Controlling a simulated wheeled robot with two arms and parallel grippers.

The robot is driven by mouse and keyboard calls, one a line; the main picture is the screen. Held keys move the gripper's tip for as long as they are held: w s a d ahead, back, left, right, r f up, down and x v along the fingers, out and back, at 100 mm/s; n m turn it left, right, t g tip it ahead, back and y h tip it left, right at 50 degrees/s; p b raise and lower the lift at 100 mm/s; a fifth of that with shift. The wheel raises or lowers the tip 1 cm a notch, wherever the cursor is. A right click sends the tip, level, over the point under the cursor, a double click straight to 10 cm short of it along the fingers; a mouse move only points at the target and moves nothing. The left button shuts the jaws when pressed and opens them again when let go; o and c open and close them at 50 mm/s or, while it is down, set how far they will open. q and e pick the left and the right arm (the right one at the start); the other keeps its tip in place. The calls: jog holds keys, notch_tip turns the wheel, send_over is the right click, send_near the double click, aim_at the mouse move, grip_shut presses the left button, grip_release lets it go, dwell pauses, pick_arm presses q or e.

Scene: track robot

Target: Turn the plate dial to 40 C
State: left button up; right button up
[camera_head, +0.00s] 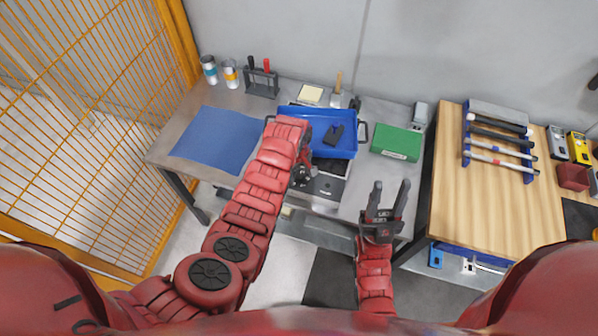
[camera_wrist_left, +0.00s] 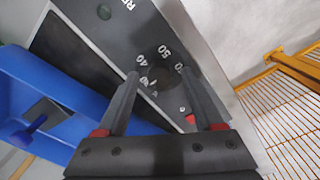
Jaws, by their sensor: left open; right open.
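The hot plate (camera_head: 326,188) is a silver and black unit at the table's front edge, partly hidden by my left arm and below a blue tray. The left wrist view shows its dark control panel (camera_wrist_left: 108,22) with a ring of printed numbers, among them 40 and 50. A small dark round dial (camera_wrist_left: 158,77) sits inside the ring; its pointer is too small to read. My left gripper (camera_head: 303,178) is at the panel. In the left wrist view its open fingers (camera_wrist_left: 160,82) stand on either side of the dial; contact cannot be told. My right gripper (camera_head: 390,184) is open and empty, right of the plate.
The blue tray (camera_head: 345,150) holds a dark object (camera_head: 333,134). A green box (camera_head: 396,142) stands right of it, a blue mat (camera_head: 218,140) lies left. A wooden bench (camera_head: 475,205) with tools is at right, a yellow mesh fence (camera_head: 95,125) at left.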

pick_arm(q)
jog(key=shift+f, duration=0.1)
grip_shut()
dwell(0.3)
jog(key=shift+w+f+m+b, duration=0.15)
jog(key=shift+m+b, duration=0.25)
jog(key=shift+b, duration=0.3)
jog(key=m+b, duration=0.7)
jog(key=b, duration=0.2)
jog(key=shift+f, duration=0.1)
jog(key=m+b, duration=0.1)
jog(key=m, duration=0.2)
jog(key=shift+g+b, duration=0.3)
jog(key=shift+r+m, duration=0.2)
jog(key=shift+m, duration=1.2)
